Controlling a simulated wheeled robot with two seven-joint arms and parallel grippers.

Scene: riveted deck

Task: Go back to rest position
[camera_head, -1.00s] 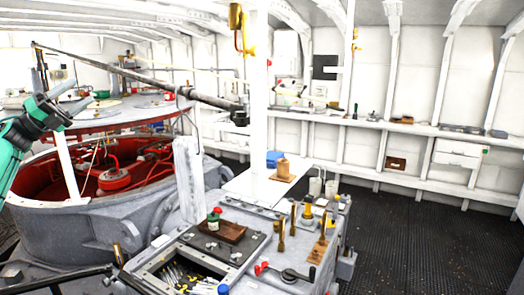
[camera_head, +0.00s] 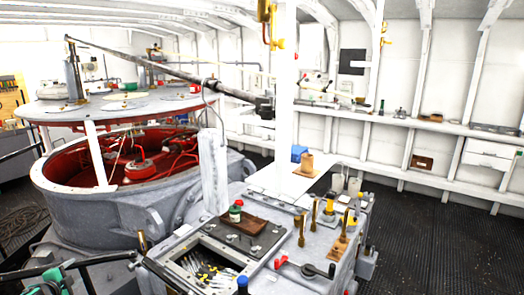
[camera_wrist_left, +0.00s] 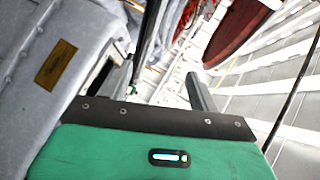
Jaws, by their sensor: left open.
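My left gripper (camera_head: 78,270) is at the bottom left corner of the head view, where only some green and dark parts of it show. It is apart from the round grey machine housing (camera_head: 110,210) above and to its right. In the left wrist view my left gripper (camera_wrist_left: 160,82) has its green body at the bottom and its dark fingers apart, with nothing seen held between them. My right gripper is not in the head view.
A grey workbench (camera_head: 280,235) with an open tool compartment and a red-and-green jar (camera_head: 236,211) stands at the centre. A dark rail (camera_head: 110,260) runs near my left gripper. Dark floor (camera_head: 440,240) is clear at the right.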

